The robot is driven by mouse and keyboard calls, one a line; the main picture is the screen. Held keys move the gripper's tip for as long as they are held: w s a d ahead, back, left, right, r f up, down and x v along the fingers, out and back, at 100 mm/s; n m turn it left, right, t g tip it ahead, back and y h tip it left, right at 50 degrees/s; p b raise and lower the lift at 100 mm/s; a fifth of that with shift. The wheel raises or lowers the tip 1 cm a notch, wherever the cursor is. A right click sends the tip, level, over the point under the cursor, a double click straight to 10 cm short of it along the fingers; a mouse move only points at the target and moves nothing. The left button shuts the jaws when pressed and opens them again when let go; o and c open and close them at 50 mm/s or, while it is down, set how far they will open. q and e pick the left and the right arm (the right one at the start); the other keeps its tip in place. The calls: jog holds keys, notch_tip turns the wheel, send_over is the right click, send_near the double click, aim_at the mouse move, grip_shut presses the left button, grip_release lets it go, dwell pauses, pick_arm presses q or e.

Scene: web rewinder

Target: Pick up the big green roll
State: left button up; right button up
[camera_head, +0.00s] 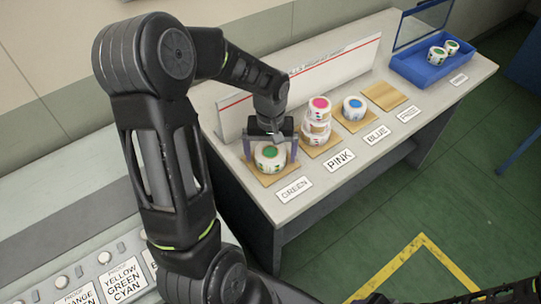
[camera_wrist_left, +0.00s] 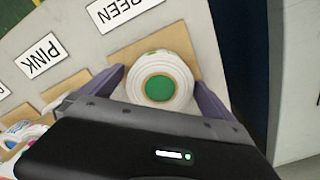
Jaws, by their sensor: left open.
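The big green roll (camera_head: 270,157), white with a green centre, sits on the wooden square (camera_head: 263,178) behind the GREEN label. My left gripper (camera_head: 271,152) is over this roll from above, with one finger on each side. In the left wrist view the roll (camera_wrist_left: 160,80) lies between the two fingers of the left gripper (camera_wrist_left: 163,88), its green core facing the camera. The gripper is open; I cannot tell whether a finger touches the roll. The roll's far side is partly hidden by the gripper. My right gripper is not in view.
Stacked pink rolls (camera_head: 318,118) stand right of the green roll, then a blue roll (camera_head: 354,108) and an empty wooden square (camera_head: 384,95). A blue bin (camera_head: 420,70) at the far end holds two green-centred rolls (camera_head: 437,55). A low white panel (camera_head: 320,80) runs behind.

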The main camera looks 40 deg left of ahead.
aim_at(270, 152)
pick_arm(q)
jog(key=c, duration=1.6)
notch_tip(270, 152, up, 10)
jog(key=shift+r+b, duration=0.1)
jog(key=shift+b, duration=0.3)
